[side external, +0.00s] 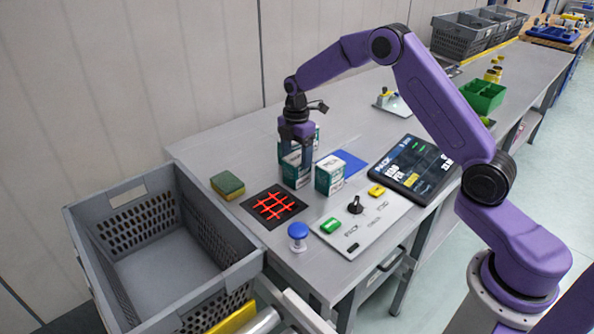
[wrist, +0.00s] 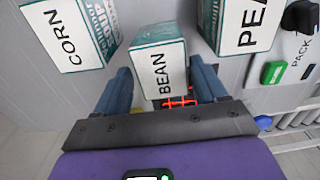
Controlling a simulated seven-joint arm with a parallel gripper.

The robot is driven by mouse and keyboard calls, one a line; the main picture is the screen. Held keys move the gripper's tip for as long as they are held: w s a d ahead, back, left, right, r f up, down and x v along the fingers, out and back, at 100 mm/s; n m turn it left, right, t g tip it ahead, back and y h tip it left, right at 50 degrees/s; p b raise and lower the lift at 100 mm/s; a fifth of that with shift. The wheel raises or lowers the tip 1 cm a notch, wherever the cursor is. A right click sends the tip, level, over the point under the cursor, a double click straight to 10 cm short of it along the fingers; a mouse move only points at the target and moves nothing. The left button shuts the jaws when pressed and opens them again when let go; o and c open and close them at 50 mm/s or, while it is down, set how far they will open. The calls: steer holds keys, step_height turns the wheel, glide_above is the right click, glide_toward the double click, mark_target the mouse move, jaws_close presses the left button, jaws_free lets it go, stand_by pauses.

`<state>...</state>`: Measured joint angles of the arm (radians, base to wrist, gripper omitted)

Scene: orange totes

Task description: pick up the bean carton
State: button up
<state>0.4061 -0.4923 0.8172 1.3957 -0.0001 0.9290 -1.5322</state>
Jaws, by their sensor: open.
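The bean carton (wrist: 160,71) is a white and teal box with BEAN printed on its side. In the wrist view it stands between the two blue fingers of my open gripper (wrist: 161,68), one finger on each side. I cannot tell whether either finger touches it. In the side view my gripper (side external: 298,152) points down over this carton (side external: 291,174), hiding part of it. A corn carton (wrist: 69,35) and a pea carton (wrist: 247,22) of similar look stand on either side of it; the pea carton (side external: 329,175) also shows in the side view.
A red-lit scanner grid (side external: 273,205) and a green-yellow sponge (side external: 228,185) lie left of the cartons. A grey crate (side external: 165,250) stands at the front left. A button panel (side external: 362,220), blue knob (side external: 298,232) and tablet (side external: 413,168) are nearby.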

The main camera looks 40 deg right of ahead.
steer(key=shift+s+f, duration=0.1)
steer(key=shift+f, duration=2.55)
steer(key=shift+c, duration=0.3)
steer(key=c, duration=0.9)
